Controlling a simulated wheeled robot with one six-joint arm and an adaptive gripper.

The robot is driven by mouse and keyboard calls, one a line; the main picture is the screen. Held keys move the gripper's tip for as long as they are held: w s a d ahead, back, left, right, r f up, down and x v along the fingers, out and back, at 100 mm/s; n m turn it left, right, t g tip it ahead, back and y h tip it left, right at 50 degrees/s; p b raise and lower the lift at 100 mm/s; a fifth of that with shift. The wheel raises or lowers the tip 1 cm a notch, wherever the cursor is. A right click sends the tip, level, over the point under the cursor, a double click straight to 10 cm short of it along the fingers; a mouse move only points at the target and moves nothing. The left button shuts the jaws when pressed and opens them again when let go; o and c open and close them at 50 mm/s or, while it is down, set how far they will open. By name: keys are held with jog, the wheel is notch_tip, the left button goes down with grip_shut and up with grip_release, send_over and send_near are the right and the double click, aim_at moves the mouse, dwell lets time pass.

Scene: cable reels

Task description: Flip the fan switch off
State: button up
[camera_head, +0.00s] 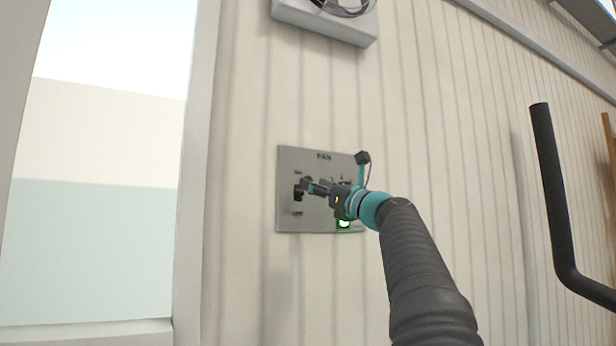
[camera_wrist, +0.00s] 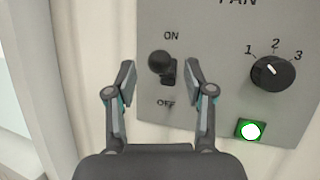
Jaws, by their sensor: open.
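The fan panel (camera_head: 288,160) is a grey metal plate labelled FAN on the ribbed wall. Its fan switch (camera_wrist: 160,63) is a black lever with a round knob, between the ON label above and the OFF label below. The knob stands up toward ON. In the head view the switch (camera_head: 298,194) shows at the panel's left. My gripper (camera_wrist: 161,84) is open, with one finger on each side of the switch and slightly below the knob. It also shows in front of the panel in the head view (camera_head: 306,187). Contact with the lever cannot be told.
A black rotary knob (camera_wrist: 272,73) marked 1, 2, 3 sits right of the switch. A green lamp (camera_wrist: 250,130) glows below it. A window (camera_head: 95,200) is at left, a grey box (camera_head: 325,22) above the panel, and a black bent bar (camera_head: 553,190) at right.

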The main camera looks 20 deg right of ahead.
jog(key=shift+p+x, duration=0.55)
jog(key=shift+x, duration=1.25)
grip_shut()
